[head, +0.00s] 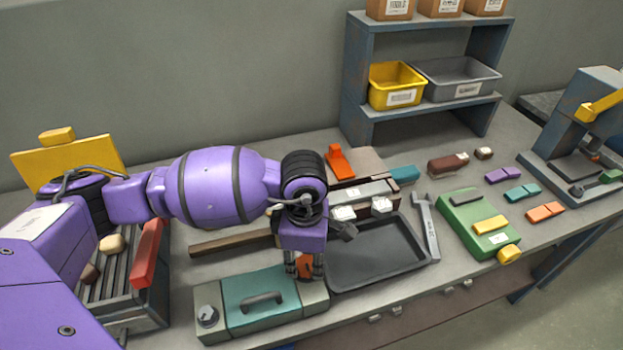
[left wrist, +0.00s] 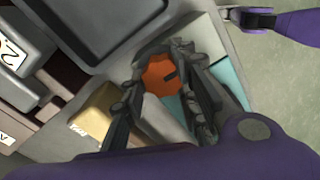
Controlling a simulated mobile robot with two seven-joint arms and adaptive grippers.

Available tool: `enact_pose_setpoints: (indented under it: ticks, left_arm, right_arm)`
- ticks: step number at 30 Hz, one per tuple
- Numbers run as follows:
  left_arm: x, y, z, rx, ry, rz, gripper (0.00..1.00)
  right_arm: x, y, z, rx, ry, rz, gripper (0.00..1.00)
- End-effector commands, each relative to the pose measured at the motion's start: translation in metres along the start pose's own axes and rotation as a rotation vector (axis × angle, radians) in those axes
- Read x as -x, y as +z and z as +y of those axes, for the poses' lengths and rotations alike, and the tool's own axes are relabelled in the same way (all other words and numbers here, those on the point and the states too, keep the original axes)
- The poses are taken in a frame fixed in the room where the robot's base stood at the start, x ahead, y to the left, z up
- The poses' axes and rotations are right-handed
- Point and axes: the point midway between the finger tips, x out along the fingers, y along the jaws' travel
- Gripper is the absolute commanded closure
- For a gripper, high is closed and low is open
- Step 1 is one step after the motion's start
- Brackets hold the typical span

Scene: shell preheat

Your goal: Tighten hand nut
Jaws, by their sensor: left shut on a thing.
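The case's teal lid has a dark handle. My right gripper (left wrist: 250,18) shows small at the top right of the left wrist view; its finger state is unclear.
A black tray (head: 378,262) lies right of the left gripper, with a wrench (head: 427,228) beside it. A green box (head: 475,225) stands farther right. A slatted rack (head: 150,295) is at the left. A shelf (head: 357,80) with bins stands behind.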

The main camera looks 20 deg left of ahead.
Motion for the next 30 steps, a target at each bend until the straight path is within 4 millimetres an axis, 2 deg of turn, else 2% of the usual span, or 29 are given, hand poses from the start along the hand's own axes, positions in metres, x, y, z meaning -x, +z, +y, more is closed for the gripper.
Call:
enact_pose_setpoints:
  ticks: [11,30]
  left_arm:
    - [-0.001,0.000,0.003,-0.180,0.006,0.003,0.98]
    - [-0.002,0.004,0.003,-0.783,0.009,0.003,0.98]
  right_arm:
    - [-0.004,0.016,0.003,0.003,0.006,-0.016,0.61]
    - [-0.029,0.052,-0.001,0.007,0.007,-0.050,0.61]
